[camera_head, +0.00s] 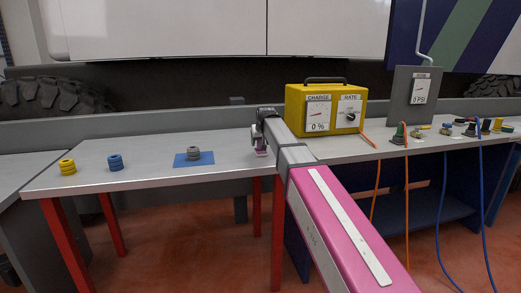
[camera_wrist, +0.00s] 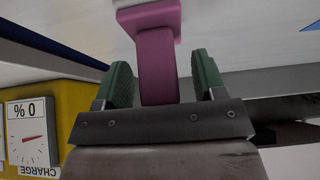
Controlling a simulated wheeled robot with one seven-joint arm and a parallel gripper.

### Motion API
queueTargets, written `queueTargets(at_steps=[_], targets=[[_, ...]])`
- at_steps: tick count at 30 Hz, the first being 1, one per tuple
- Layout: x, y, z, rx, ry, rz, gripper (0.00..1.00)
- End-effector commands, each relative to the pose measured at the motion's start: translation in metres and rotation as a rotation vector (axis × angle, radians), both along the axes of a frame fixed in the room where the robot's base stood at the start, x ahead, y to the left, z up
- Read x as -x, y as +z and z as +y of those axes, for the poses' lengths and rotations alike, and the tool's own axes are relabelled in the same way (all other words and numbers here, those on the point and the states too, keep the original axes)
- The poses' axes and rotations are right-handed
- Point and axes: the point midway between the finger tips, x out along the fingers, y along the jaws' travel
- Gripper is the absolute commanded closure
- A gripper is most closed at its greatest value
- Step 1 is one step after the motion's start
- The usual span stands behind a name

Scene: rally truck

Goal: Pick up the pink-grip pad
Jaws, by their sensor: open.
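The pink-grip pad (camera_wrist: 158,55) has an upright pink grip with a wider pink end towards the pale worktop. In the head view a small part of it (camera_head: 261,151) shows under my wrist, at the right end of the left worktop. My gripper (camera_wrist: 164,80) is open. Its two green-padded fingers stand on either side of the pink grip, with a visible gap on each side. In the head view my gripper (camera_head: 260,140) is partly hidden by my wrist, and most of the pad is hidden too.
A yellow charger box (camera_head: 325,108) stands close to the right of my wrist. A grey ring stack on a blue mat (camera_head: 193,158), a blue stack (camera_head: 115,162) and a yellow stack (camera_head: 67,166) stand left. Orange and blue hoses (camera_head: 407,190) hang at right.

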Motion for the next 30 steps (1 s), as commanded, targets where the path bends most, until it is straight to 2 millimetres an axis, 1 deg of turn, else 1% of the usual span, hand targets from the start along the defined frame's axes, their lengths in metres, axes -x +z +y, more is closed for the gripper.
queueTargets(at_steps=[2,5,6,7,8,10,11,17,20,23,26,29,30], targets=[[0.0,0.0,0.0,0.0,0.0,0.0,0.36],[0.0,0.0,0.0,0.0,0.0,0.0,0.65],[0.0,0.0,0.0,0.0,0.0,0.0,0.79],[0.0,0.001,0.0,0.0,0.0,0.0,0.88],[0.0,0.001,0.0,0.0,0.0,0.0,0.92],[0.0,0.001,0.0,0.0,0.0,0.0,0.92],[0.0,0.001,0.0,0.0,0.0,0.0,0.96],[0.0,0.001,0.0,0.0,0.0,-0.001,0.96],[0.0,0.005,0.0,0.0,0.0,-0.001,0.96],[0.0,0.012,0.0,-0.001,0.0,-0.002,0.96],[0.0,0.024,0.0,-0.001,0.001,-0.001,0.96],[-0.001,0.043,0.001,-0.001,0.001,-0.003,0.96],[0.008,0.047,0.006,-0.001,0.004,-0.001,0.96]])
